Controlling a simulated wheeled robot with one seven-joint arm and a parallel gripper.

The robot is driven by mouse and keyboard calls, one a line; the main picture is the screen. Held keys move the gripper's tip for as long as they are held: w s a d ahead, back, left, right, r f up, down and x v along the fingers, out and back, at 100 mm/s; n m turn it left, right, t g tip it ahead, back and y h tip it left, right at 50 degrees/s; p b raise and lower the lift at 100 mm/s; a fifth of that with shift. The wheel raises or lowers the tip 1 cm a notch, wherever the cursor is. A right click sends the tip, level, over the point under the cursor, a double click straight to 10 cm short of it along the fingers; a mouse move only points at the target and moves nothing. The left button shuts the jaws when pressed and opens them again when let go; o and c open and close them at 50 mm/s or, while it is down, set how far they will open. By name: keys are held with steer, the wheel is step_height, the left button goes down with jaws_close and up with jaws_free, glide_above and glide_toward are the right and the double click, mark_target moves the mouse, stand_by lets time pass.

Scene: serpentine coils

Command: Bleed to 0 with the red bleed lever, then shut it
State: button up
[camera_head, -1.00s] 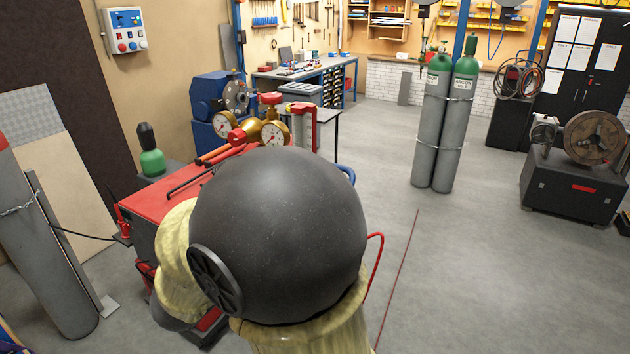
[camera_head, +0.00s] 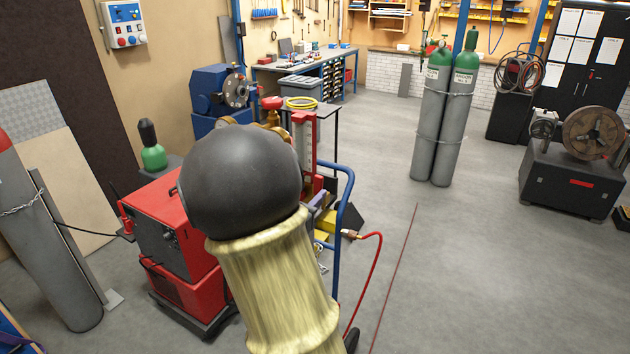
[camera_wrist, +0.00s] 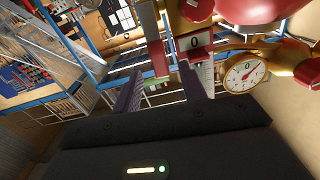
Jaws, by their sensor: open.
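In the wrist view, a round white gauge (camera_wrist: 245,73) on a brass body shows a red needle pointing to the upper right; its fine scale is too small to read. Left of it is a plate marked 0 (camera_wrist: 195,43), with a red part (camera_wrist: 200,54) just below it. I cannot tell whether this red part is the bleed lever. My gripper (camera_wrist: 163,88) is open, its two purple-grey fingers apart, the right one close to the red part.
A red hose (camera_head: 375,270) runs to the floor. Two grey cylinders (camera_head: 440,120) stand chained behind right. The floor right of the cart is clear.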

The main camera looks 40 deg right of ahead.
steer(key=p+x, duration=0.1)
steer(key=x, duration=0.2)
steer(key=shift+d, duration=0.25)
steer(key=shift+c, duration=0.4)
jaws_close()
